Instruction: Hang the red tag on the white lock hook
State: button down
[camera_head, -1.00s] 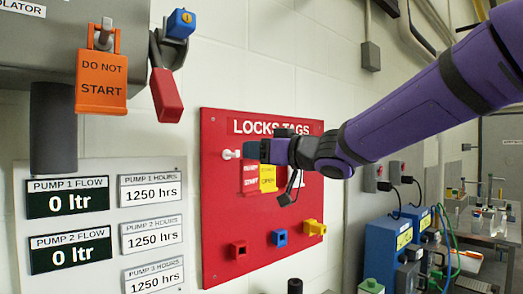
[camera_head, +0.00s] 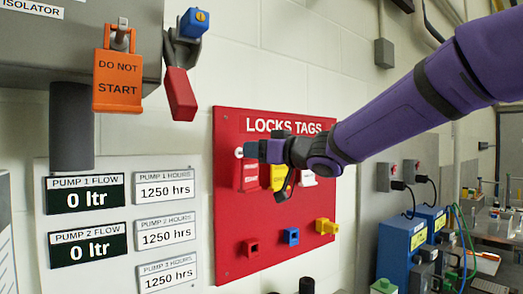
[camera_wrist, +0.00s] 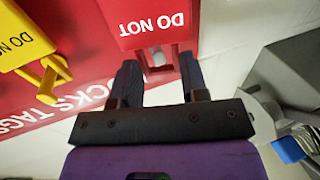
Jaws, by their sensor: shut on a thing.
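The red tag (camera_head: 246,178) hangs upright in front of the red board, below my gripper (camera_head: 249,149). The wrist view shows the red tag (camera_wrist: 155,22) with its DO NOT lettering upside down and its top between the fingers of my gripper (camera_wrist: 155,78). The gripper is shut on the tag's top. A white peg (camera_head: 238,152) shows just left of the fingertips on the board. The fingers partly cover the tag's top, so I cannot tell whether it still rests on a peg.
A yellow tag (camera_head: 278,177) hangs right beside the red one, with a white tag (camera_head: 307,179) beyond. Red, blue and yellow blocks sit lower on the board (camera_head: 226,235). An orange tag (camera_head: 118,82) and a red-handled hasp with a blue lock (camera_head: 194,22) hang upper left.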

jog(key=shift+w+a+f, duration=0.1)
jog(key=shift+w+a, duration=0.3)
jog(key=shift+w, duration=0.2)
jog(key=shift+w+a+f, duration=0.35)
jog(key=shift+w+f, duration=0.05)
jog(key=shift+w, duration=0.1)
jog(key=c, duration=0.5)
grip_release()
jog(key=shift+c, duration=0.2)
